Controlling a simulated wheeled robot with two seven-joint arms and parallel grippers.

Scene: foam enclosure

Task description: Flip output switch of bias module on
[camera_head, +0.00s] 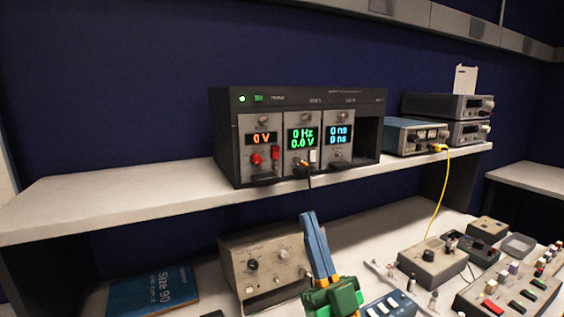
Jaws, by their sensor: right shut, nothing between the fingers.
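A black rack unit (228,150) with three plug-in modules stands on the white shelf. The left module (246,165) has an orange 0 V display, a red knob (257,159) and a red switch-like part (275,153). The middle module (291,132) shows green 0 Hz and 0.0 V, with a white part (313,155) at its lower right. The right module (338,163) has blue digits. Labels are too small to read, so I cannot tell which is the bias module. My right gripper (309,216), with blue fingers, is shut and empty, below and apart from the rack. My left gripper is out of view.
A black cable (309,187) hangs from the middle module toward my right gripper. The shelf's front edge (150,217) lies above the bench. A beige instrument (235,266) and several boxes crowd the bench; stacked instruments (446,107) stand right of the rack.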

